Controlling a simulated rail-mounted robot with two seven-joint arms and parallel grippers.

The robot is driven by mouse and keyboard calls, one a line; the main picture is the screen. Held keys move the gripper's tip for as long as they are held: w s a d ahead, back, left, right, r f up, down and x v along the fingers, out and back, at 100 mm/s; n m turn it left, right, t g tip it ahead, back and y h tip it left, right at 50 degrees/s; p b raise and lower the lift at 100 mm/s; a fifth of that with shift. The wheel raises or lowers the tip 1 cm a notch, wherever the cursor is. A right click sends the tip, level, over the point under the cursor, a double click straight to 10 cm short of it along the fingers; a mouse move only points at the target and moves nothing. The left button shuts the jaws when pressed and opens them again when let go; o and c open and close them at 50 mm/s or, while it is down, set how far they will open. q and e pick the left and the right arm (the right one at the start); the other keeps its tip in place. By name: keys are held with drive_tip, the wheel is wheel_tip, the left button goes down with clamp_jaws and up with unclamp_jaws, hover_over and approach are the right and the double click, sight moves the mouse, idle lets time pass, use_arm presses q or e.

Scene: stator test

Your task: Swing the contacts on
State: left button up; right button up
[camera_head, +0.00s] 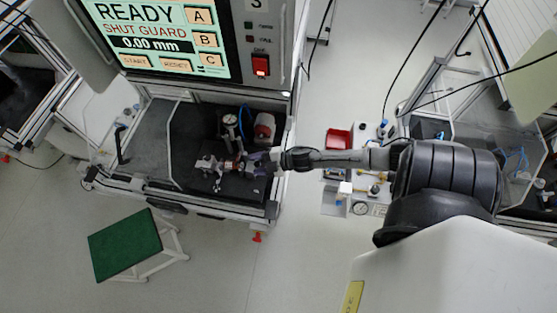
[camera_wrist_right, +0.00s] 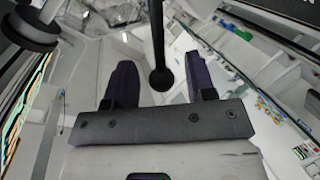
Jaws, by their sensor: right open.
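In the head view, my right arm reaches in from the right to the test station. Its gripper (camera_head: 263,162) is at the right side of a small fixture (camera_head: 230,168) with a copper-coloured part. In the right wrist view, the two dark fingers of my right gripper (camera_wrist_right: 160,62) are apart. A black rod with a rounded end (camera_wrist_right: 158,35) lies between them in the picture; I cannot tell whether they touch it. The contacts are too small to make out clearly. My left gripper is not in view.
The station screen (camera_head: 150,42) reads READY, SHUT GUARD, 0.00 mm. A red switch (camera_head: 261,66) is beside it. Behind the fixture stand a round gauge (camera_head: 230,120) and a red-and-white part (camera_head: 265,126). A green-topped stool (camera_head: 124,243) stands in front on the floor.

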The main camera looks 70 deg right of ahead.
drive_tip(key=v, duration=1.2)
drive_tip(key=shift+b, duration=0.4)
drive_tip(key=shift+w, duration=0.1)
drive_tip(key=s+d+f+m+g+h, duration=0.2)
drive_tip(key=d+f+m+g+h, duration=0.25)
drive_tip(key=d+m+h, duration=0.35)
drive_tip(key=s+a+r+m+g+h+p, duration=0.1)
drive_tip(key=s+a+r+g+h, duration=0.15)
drive_tip(key=s+a+g, duration=0.45)
drive_tip(key=w+a+r+m+y+p, duration=0.1)
drive_tip(key=a+r+p, duration=0.3)
drive_tip(key=a+r, duration=0.4)
drive_tip(key=a+r+m+t+y+p, duration=0.1)
drive_tip(key=a+r+y+p, duration=0.3)
drive_tip(key=a+r, duration=0.4)
drive_tip(key=a+m, duration=0.1)
drive_tip(key=a, duration=0.5)
drive_tip(key=shift+w+y, duration=0.35)
drive_tip(key=shift+w, duration=0.05)
